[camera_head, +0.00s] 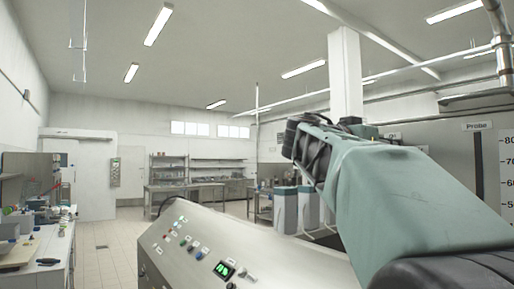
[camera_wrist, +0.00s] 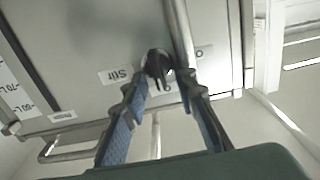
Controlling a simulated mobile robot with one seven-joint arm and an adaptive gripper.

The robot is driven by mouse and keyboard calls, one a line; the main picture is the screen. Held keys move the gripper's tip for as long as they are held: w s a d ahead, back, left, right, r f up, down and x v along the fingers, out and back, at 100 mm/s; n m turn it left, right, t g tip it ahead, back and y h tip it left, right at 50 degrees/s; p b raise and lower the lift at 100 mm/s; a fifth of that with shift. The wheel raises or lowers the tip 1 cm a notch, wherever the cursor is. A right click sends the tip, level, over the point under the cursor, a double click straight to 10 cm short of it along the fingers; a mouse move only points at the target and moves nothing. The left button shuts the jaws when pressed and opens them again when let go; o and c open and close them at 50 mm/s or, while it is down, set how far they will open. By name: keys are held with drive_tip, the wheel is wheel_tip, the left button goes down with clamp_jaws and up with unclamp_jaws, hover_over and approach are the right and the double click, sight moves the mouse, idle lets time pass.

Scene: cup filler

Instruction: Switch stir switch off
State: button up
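The stir switch (camera_wrist: 157,64) is a round black knob on a grey metal panel in the wrist view, beside a white label reading "Stir" (camera_wrist: 115,75) that appears upside down. My gripper (camera_wrist: 162,86) is open, its blue-padded fingers pointing at the knob. The fingertips are on either side of the knob's lower part; I cannot tell whether they touch it. In the head view my green arm reaches toward the tank, and the switch and fingers are hidden behind it.
A metal pipe (camera_wrist: 180,32) runs close to the right of the knob, with another label beyond it. In the head view, a tank with a "Probe" label (camera_head: 477,126) stands at right. A sloped control panel (camera_head: 180,245) with buttons and a green display is in front.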

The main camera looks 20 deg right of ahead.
drive_tip(key=shift+c, duration=0.2)
clamp_jaws()
idle(0.3)
drive_tip(key=shift+w+a+f+n, duration=0.1)
drive_tip(key=shift+w+f+n, duration=0.1)
drive_tip(key=shift+n, duration=2.8)
drive_tip(key=shift+w+a+f+n, duration=0.1)
drive_tip(key=shift+w+f+n, duration=0.05)
drive_tip(key=shift+n, duration=2.85)
drive_tip(key=shift+w+f+n, duration=0.15)
drive_tip(key=shift+w+n, duration=0.05)
drive_tip(key=shift+n, duration=2.8)
drive_tip(key=shift+o, duration=0.2)
unclamp_jaws()
drive_tip(key=shift+f, duration=0.1)
